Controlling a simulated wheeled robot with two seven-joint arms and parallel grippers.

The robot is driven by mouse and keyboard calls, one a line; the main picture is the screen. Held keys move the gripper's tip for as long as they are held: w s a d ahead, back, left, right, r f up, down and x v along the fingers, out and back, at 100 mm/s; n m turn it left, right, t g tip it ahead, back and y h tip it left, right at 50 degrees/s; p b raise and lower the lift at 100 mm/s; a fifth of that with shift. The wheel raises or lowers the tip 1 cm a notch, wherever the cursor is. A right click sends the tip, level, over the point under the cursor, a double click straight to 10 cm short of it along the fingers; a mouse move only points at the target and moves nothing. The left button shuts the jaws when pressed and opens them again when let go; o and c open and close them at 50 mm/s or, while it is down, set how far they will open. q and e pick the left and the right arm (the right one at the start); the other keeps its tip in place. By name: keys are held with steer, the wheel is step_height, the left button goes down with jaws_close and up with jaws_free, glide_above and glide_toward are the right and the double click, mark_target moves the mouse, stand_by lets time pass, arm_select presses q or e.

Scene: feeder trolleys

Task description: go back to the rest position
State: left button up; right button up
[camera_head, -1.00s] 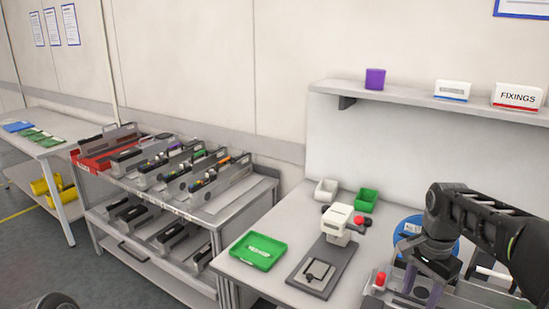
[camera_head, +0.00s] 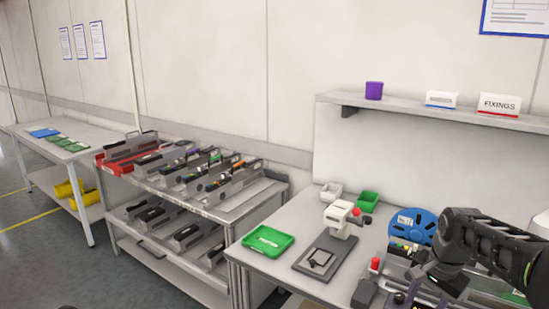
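My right arm comes in from the right edge. Its dark wrist and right gripper (camera_head: 432,274) are over the near right part of the workbench (camera_head: 285,280), in front of a blue reel (camera_head: 413,226). The fingers are dark and blend with the equipment below, so I cannot tell whether they are open or shut, or whether they hold anything. My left gripper is not in view.
On the bench are a green tray (camera_head: 267,241), a white-headed device (camera_head: 338,217), a red button (camera_head: 375,263) and small white and green bins. A trolley (camera_head: 225,212) with feeders stands left of it. A shelf (camera_head: 420,106) is above. Floor shows at left.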

steer(key=w+a+f+n+t+y, duration=0.1)
steer(key=w+a+f+n+t, duration=0.3)
steer(key=a+f, duration=0.65)
steer(key=s+a+f+n+g+y, duration=0.1)
steer(key=s+a+f+n, duration=0.15)
steer(key=f, duration=0.35)
steer(key=s+a+f+n, duration=0.1)
steer(key=a+f, duration=0.3)
steer(key=f, duration=0.1)
steer(key=s+a+f+g, duration=0.1)
steer(key=s+a+f, duration=0.3)
steer(key=s, duration=0.4)
steer(key=s+a+f+n+g+y, duration=0.1)
steer(key=s+a+f, duration=0.3)
steer(key=s, duration=0.5)
steer(key=s+a+f+n+g+y, duration=0.1)
steer(key=s+a+f, duration=0.3)
steer(key=s, duration=0.5)
step_height(320, 180, down, 3)
steer(key=shift+a+r+g, duration=0.1)
steer(key=shift+a+g, duration=0.3)
steer(key=shift+g, duration=0.3)
